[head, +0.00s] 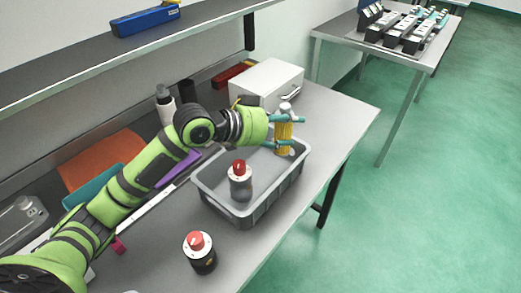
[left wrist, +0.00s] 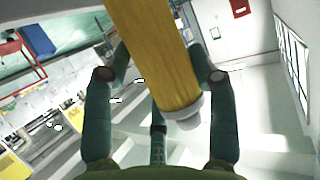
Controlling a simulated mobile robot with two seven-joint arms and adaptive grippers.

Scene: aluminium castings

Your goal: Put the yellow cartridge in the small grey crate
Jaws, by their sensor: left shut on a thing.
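The yellow cartridge (head: 284,135) has light grey ends and stands about upright in my left gripper (head: 285,131). The gripper's teal fingers are shut on it. The cartridge is over the right back part of the small grey crate (head: 264,205); whether its lower end touches the crate is hard to tell. In the left wrist view the cartridge (left wrist: 160,50) fills the middle between the fingers (left wrist: 160,85). My right gripper is not in view.
A grey cylinder with a red top (head: 240,182) stands in the crate. A dark one with a red top (head: 200,252) stands on the bench (head: 337,118) in front. A white drawer box (head: 268,80) is behind the crate. The bench to the right is clear.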

